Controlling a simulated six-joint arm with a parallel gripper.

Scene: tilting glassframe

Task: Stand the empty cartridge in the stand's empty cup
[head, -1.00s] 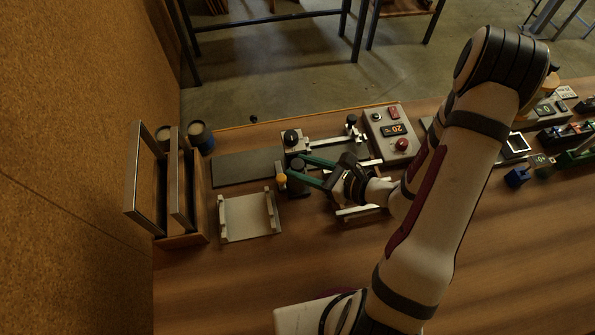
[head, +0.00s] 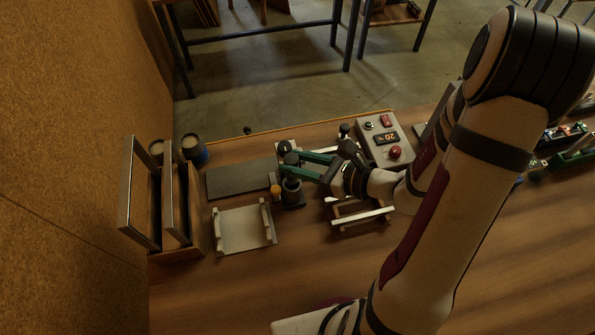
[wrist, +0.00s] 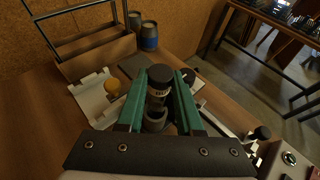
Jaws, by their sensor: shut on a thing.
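My gripper (head: 288,159) is shut on a dark cylindrical cartridge, its green fingers on either side of it. The cup's rim (wrist: 155,124) also shows just under the cartridge in the wrist view. I cannot tell how large the gap between them is. An orange-topped piece (head: 276,191) stands beside the cup, to its left. The cup's inside is mostly hidden.
A pale tray (head: 240,229) lies at front left, with a dark flat mat (head: 240,179) behind it. Upright frames in a wooden rack (head: 180,250) and blue-banded containers (head: 194,151) stand at far left. A control box (head: 384,139) is right of the gripper.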

